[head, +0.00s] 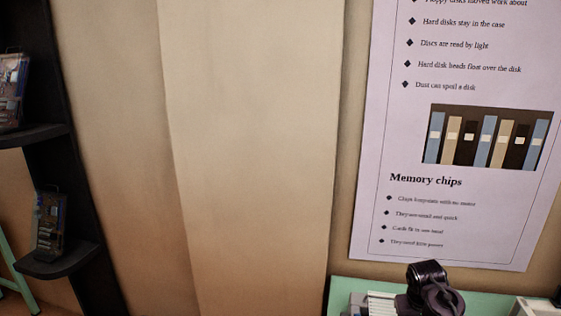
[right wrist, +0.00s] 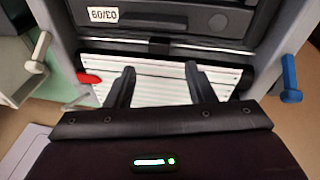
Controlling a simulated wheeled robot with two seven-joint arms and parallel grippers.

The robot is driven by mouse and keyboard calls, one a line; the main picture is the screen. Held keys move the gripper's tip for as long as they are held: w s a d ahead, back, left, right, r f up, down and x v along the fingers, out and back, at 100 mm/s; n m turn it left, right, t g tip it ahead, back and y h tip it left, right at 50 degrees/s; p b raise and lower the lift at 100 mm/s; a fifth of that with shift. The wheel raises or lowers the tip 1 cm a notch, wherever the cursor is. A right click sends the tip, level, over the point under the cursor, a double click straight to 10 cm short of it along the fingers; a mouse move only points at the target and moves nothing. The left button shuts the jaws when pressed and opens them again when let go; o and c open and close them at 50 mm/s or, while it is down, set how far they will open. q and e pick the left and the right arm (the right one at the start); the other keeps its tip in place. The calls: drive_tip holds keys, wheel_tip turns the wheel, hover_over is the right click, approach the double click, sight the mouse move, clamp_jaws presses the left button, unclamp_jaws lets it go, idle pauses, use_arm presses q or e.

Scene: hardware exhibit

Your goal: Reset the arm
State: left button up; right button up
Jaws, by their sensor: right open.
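My right gripper (right wrist: 158,72) shows in the right wrist view with its two dark fingers spread apart. Nothing is between the fingertips. Below and around them is a white ribbed panel (right wrist: 160,82); I cannot tell whether the fingers touch it. A dark device front (right wrist: 170,25) with a white label lies just beyond the fingertips. In the head view, a black jointed part (head: 430,290), probably of my right arm, rises at the bottom right; the gripper itself is not visible there. My left arm and gripper are not in view.
The head view shows a green surface (head: 345,288), a wall poster (head: 450,190) and black shelves (head: 60,262) holding boxed circuit boards.

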drive_tip(key=s+a+f+n+t, duration=0.1)
drive_tip(key=s+a+f, duration=0.1)
drive_tip(key=s+a, duration=0.3)
drive_tip(key=s+a+f+n, duration=0.1)
drive_tip(key=s+a+f, duration=0.15)
drive_tip(key=s, duration=0.55)
drive_tip(key=s+a+r+n+t+y, duration=0.1)
drive_tip(key=s+a+r, duration=0.25)
drive_tip(key=s, duration=0.45)
drive_tip(key=s+a+r+y, duration=0.1)
drive_tip(key=s+a+r, duration=0.2)
drive_tip(key=s+a, duration=0.3)
drive_tip(key=s+d+f+g+b, duration=0.1)
drive_tip(key=s+f, duration=0.1)
drive_tip(key=f, duration=1.5)
drive_tip(key=s+f+b, duration=0.1)
drive_tip(key=s+f, duration=0.1)
drive_tip(key=f, duration=1.5)
drive_tip(key=s+d+f+b, duration=0.1)
drive_tip(key=s+d+f, duration=0.1)
drive_tip(key=s+f, duration=0.7)
drive_tip(key=s+d+f+g+b, duration=0.1)
drive_tip(key=s+f, duration=0.7)
drive_tip(key=s, duration=0.2)
drive_tip(key=shift+d+f+n+g, duration=0.3)
drive_tip(key=shift+d+f, duration=0.1)
